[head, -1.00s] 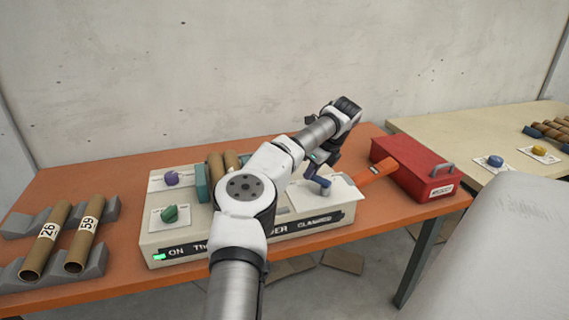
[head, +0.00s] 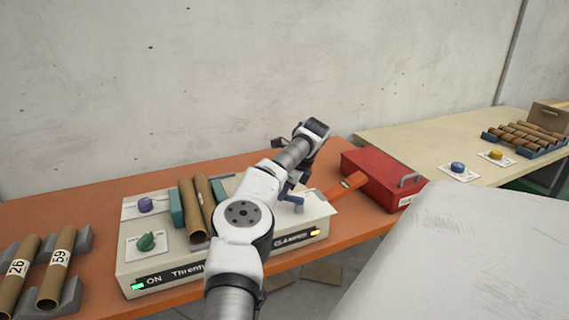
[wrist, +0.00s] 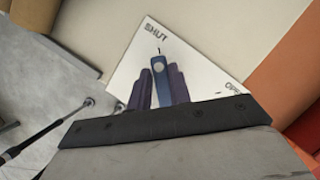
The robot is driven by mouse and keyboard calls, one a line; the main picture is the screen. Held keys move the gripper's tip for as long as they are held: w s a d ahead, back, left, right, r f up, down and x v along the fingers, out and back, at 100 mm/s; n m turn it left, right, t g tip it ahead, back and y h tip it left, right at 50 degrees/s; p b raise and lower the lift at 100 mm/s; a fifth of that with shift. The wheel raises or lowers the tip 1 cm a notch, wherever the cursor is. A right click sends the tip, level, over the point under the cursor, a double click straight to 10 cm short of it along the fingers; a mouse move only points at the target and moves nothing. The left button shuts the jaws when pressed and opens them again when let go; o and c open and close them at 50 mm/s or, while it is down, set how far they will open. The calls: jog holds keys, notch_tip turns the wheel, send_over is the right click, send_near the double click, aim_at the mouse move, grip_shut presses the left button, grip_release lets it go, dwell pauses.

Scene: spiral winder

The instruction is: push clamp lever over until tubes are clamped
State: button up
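The clamp lever (head: 292,199) is blue and stands on the white plate at the winder's right end. In the wrist view the lever (wrist: 161,82) fills the gap between my gripper's two dark fingers (wrist: 160,88), which look shut on it. The plate reads SHUT beyond the lever and OPEN at right. Two brown tubes (head: 188,210) lie side by side on the winder (head: 160,272), against a teal block (head: 177,208). The yellow lamp (head: 315,232) by the word CLAMPED is lit. My arm hides part of the winder's middle.
Tubes 26 (head: 18,268) and 59 (head: 56,268) lie in grey cradles at left. Green (head: 146,242) and purple (head: 145,205) knobs are on the winder.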

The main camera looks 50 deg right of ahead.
aim_at(302, 199)
jog(key=o, duration=0.4)
jog(key=v, duration=1.3)
jog(key=shift+r, duration=0.4)
